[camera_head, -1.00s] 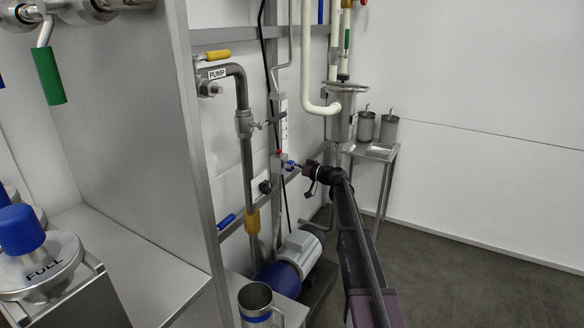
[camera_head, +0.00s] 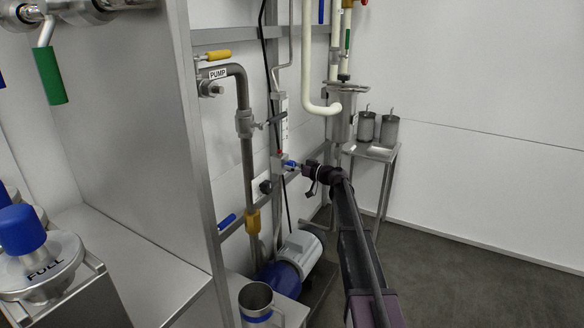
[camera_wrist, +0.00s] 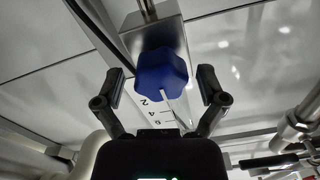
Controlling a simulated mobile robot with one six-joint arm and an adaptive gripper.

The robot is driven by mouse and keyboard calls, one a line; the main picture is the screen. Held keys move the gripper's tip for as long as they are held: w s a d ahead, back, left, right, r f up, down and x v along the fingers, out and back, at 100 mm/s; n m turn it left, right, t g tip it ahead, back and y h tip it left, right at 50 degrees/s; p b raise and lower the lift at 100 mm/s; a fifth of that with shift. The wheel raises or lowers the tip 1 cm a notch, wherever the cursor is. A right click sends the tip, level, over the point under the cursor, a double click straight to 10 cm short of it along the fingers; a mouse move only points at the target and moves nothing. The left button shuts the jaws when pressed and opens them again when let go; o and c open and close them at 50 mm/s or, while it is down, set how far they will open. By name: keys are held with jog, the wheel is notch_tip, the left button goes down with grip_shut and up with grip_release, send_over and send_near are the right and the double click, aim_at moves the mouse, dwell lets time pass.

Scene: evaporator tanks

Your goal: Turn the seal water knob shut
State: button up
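The blue lobed knob (camera_wrist: 162,78) sits on a metal block in the middle of the wrist view, with a thin pale pointer over a numbered white scale (camera_wrist: 155,112). My gripper (camera_wrist: 161,88) is open, one finger on each side of the knob, with visible gaps on both sides. In the head view the knob (camera_head: 291,163) is a small blue spot by the upright pipe, and my gripper (camera_head: 302,169) is right beside it. The fingertips are too small to tell apart there.
A dark round knob (camera_head: 265,187) is on the wall plate to the lower left. The pump pipe (camera_head: 246,150) and the blue and white pump (camera_head: 291,258) stand close by. A side table (camera_head: 377,152) with metal pots is behind my arm. The floor at right is clear.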

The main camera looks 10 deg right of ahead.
jog(key=shift+s+d, duration=0.1)
jog(key=v, duration=1.1)
jog(key=shift+s+d, duration=0.3)
dwell(0.3)
